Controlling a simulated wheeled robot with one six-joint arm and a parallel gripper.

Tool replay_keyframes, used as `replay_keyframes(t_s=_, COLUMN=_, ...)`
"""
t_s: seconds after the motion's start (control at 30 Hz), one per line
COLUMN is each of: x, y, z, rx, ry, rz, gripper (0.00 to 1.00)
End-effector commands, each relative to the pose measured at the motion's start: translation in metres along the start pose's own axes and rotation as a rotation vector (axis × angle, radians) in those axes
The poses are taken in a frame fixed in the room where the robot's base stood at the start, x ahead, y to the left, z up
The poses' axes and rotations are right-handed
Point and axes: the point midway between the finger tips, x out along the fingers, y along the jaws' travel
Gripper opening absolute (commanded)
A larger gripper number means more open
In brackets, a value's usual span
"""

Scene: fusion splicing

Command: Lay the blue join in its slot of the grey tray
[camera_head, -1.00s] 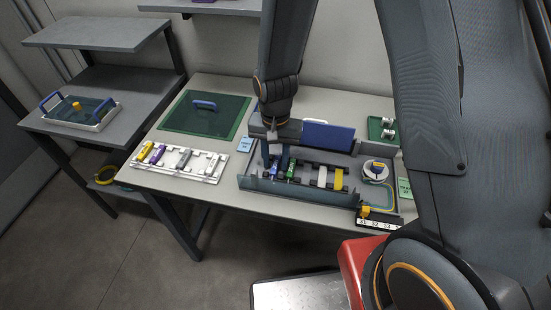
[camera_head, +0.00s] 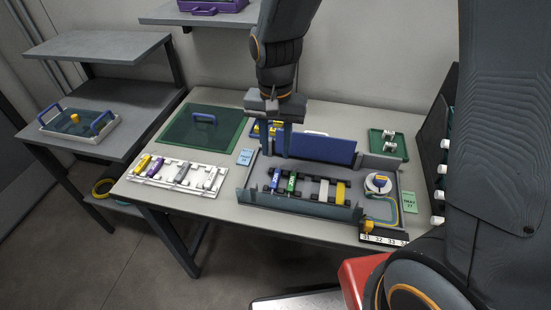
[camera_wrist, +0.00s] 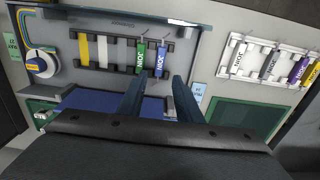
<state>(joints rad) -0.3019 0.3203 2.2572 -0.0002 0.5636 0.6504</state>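The blue join (camera_head: 276,180) lies in the leftmost slot of the black holders in the grey tray (camera_head: 300,208), left of the green join (camera_head: 292,183). In the wrist view the blue join (camera_wrist: 163,58) lies across both holders beside the green join (camera_wrist: 140,57), its label facing up. My gripper (camera_head: 279,150) is above the back of the tray, in front of the blue panel and clear of the blue join. In the wrist view its two fingers (camera_wrist: 160,90) are apart with nothing between them.
White strip (camera_head: 323,190) and yellow strip (camera_head: 340,192) lie further right in the tray. A white rack (camera_head: 213,189) with several joins stands left. A spool (camera_head: 377,183) sits at the tray's right. A blue panel (camera_head: 325,150) stands along the back.

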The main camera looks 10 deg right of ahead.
Motion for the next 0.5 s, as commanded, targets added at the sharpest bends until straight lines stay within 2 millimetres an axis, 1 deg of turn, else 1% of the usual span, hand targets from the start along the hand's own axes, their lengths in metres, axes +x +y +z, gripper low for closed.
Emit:
replay_keyframes(t_s=0.1, x=-0.012, y=-0.001, z=-0.001, rx=0.000, ry=0.002, rz=-0.002, gripper=0.32)
replay_keyframes(t_s=0.2, x=-0.018, y=0.001, z=0.000, rx=-0.001, ry=0.001, rz=0.000, gripper=0.32)
replay_keyframes(t_s=0.27, x=-0.021, y=0.007, z=-0.001, rx=-0.011, ry=0.004, rz=-0.003, gripper=0.32)
replay_keyframes(t_s=0.37, x=-0.025, y=0.037, z=0.000, rx=-0.065, ry=0.020, rz=-0.012, gripper=0.32)
replay_keyframes(t_s=0.4, x=-0.026, y=0.054, z=0.002, rx=-0.099, ry=0.030, rz=-0.016, gripper=0.32)
replay_keyframes(t_s=0.5, x=-0.028, y=0.094, z=0.009, rx=-0.194, ry=0.059, rz=-0.023, gripper=0.32)
